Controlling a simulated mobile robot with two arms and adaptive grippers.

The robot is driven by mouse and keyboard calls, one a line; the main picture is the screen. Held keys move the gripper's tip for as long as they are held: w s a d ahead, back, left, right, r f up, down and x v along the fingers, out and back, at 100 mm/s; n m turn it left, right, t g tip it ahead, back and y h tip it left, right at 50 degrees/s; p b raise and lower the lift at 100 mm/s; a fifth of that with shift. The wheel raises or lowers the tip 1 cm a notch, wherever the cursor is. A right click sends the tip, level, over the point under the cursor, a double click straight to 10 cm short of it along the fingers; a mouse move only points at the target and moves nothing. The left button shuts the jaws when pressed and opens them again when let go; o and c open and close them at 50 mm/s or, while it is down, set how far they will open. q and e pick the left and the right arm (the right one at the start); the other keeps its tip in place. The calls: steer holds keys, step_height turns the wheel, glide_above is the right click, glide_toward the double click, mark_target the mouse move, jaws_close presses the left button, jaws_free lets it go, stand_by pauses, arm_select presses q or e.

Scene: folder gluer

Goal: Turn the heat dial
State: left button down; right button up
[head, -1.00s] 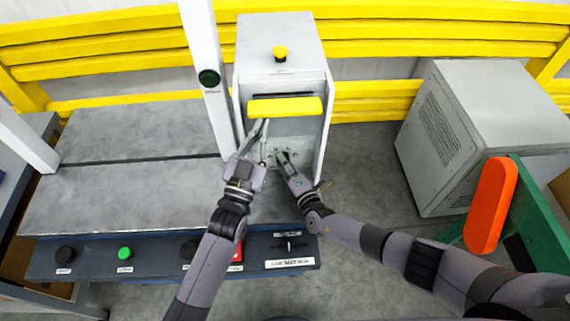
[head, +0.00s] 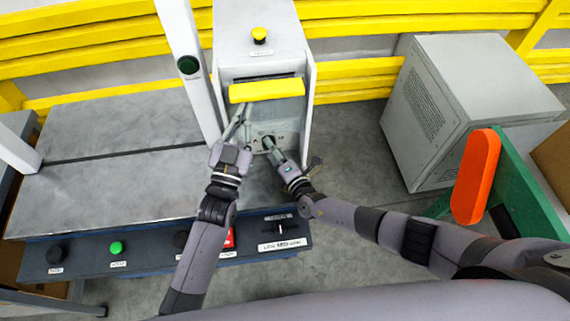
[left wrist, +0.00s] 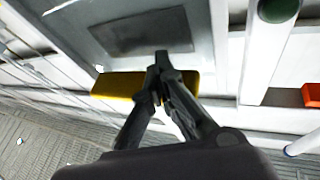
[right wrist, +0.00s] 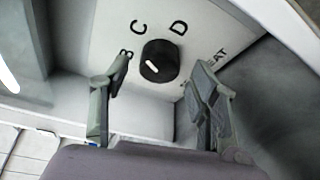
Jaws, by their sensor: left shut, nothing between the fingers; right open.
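The heat dial is a round black knob (right wrist: 160,61) with a white pointer mark, on a light panel in the right wrist view. The letters C and D stand beside it, and B and part of "HEAT" show partly covered. My right gripper (right wrist: 162,80) is open, with one finger on each side of the dial; I cannot tell whether they touch it. In the head view my right gripper (head: 268,143) is low in the grey machine housing (head: 262,35). My left gripper (head: 242,108) is shut and empty, its tips at the yellow bar (head: 266,91) on the housing front.
A console (head: 150,252) with several knobs and buttons runs along the front. A grey table (head: 110,195) lies to the left. A grey cabinet (head: 465,110) stands at the right, near an orange pad (head: 475,177) on a green frame. Yellow rails run behind.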

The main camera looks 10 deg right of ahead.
steer(key=v, duration=1)
steer(key=shift+s+d, duration=0.15)
steer(key=shift+s, duration=0.25)
